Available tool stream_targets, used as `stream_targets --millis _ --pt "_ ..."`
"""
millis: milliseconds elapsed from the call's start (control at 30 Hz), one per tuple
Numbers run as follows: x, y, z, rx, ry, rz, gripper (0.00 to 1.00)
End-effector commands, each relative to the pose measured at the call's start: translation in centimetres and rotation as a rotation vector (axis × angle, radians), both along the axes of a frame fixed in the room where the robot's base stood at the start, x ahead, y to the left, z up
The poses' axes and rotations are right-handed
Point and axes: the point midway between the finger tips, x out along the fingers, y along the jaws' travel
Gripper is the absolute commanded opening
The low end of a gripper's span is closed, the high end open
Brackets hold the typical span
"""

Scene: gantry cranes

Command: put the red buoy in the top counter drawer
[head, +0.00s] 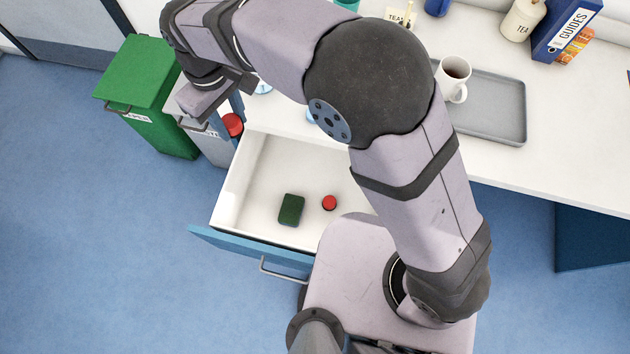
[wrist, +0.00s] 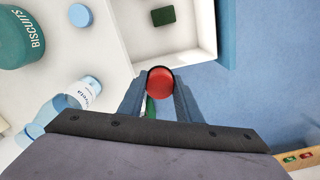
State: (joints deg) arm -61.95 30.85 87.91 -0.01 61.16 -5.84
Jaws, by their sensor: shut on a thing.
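The red buoy (head: 233,125), round and red on top, is held in my gripper (head: 230,112) left of the open drawer. It also shows in the wrist view (wrist: 161,82), between the two blue-grey fingers (wrist: 160,97). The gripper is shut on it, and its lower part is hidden. The top counter drawer (head: 291,160) is pulled out, with a white inside and a blue front. The drawer holds a dark green block (head: 291,209) and a small red round thing (head: 329,203). My arm hides part of the drawer's right side.
A green bin (head: 140,85) and a grey bin (head: 213,146) stand left of the counter. A mug (head: 453,80) stands on a grey tray (head: 505,110). A bottle (wrist: 82,93) and a biscuits tin (wrist: 20,38) stand on the counter.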

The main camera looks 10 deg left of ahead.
Motion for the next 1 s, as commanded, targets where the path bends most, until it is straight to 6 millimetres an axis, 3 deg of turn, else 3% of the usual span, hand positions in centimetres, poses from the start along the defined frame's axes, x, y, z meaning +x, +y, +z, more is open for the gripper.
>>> stream_targets --millis 167,400,500,700,1000 --pt "-0.1 -0.2 -5.1 -0.009 0.005 -0.003 0.09" --pt "-0.1 -0.3 -14.5 -0.010 0.005 -0.004 0.09" --pt "0.0 -0.2 -17.5 -0.006 0.004 -0.004 0.09" --pt "0.0 -0.1 -21.0 -0.003 0.001 -0.004 0.09" --pt "0.0 0.0 -22.1 0.000 0.000 -0.004 0.09"
